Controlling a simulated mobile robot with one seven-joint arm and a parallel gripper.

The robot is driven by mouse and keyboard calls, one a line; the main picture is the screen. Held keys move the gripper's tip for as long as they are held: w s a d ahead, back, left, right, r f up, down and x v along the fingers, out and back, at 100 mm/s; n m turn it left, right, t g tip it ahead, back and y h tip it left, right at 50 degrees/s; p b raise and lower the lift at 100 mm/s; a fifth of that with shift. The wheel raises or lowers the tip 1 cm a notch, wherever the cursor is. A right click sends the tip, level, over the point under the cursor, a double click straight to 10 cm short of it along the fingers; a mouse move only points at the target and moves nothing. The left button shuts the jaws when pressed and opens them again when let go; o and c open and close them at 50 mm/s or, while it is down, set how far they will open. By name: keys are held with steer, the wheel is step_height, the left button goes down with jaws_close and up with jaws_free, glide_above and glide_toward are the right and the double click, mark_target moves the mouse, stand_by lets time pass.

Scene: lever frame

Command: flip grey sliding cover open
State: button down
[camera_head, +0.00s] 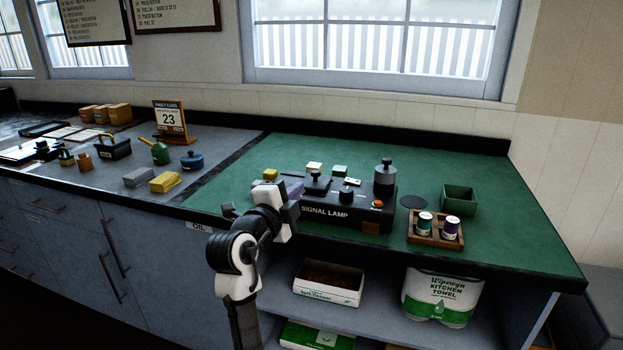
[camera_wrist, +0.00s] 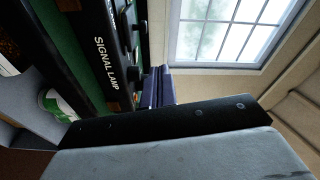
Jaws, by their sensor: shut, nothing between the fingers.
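The black signal lamp box (camera_head: 345,212) stands on the green mat, with knobs, a tall dark cylinder (camera_head: 384,173) at its right end and an orange button (camera_head: 378,203). I cannot clearly make out a grey sliding cover; the box's left end is partly hidden by my arm. My gripper (camera_head: 293,188) is at the left end of the box, with its purplish fingers near the top. In the wrist view its fingers (camera_wrist: 157,88) are together and empty, beside the box's lettered face (camera_wrist: 101,55). I cannot tell whether they touch the box.
A wooden holder (camera_head: 435,241) with two small cans and a green open bin (camera_head: 459,199) stand right of the box. A shelf below holds a tissue box (camera_head: 328,284). The mat's right end is clear.

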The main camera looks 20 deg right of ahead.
mark_target(318, 189)
steer(key=d, duration=0.1)
steer(key=d+f+m+g, duration=0.1)
steer(key=s, duration=0.1)
steer(key=shift+d+f+m+h, duration=0.15)
steer(key=shift+d+m+h, duration=0.15)
steer(key=shift+d, duration=0.1)
steer(key=shift+w, duration=0.15)
steer(key=p+x, duration=0.3)
steer(key=x, duration=0.7)
steer(key=shift+w+d+p, duration=0.1)
steer(key=shift+p, duration=0.2)
steer(key=shift+w+a+f+p, duration=0.25)
steer(key=shift+w+a+p, duration=0.15)
steer(key=shift+w+a, duration=0.5)
steer(key=shift+w+a+f, duration=0.15)
steer(key=shift+w+f, duration=0.05)
steer(key=shift+w, duration=0.4)
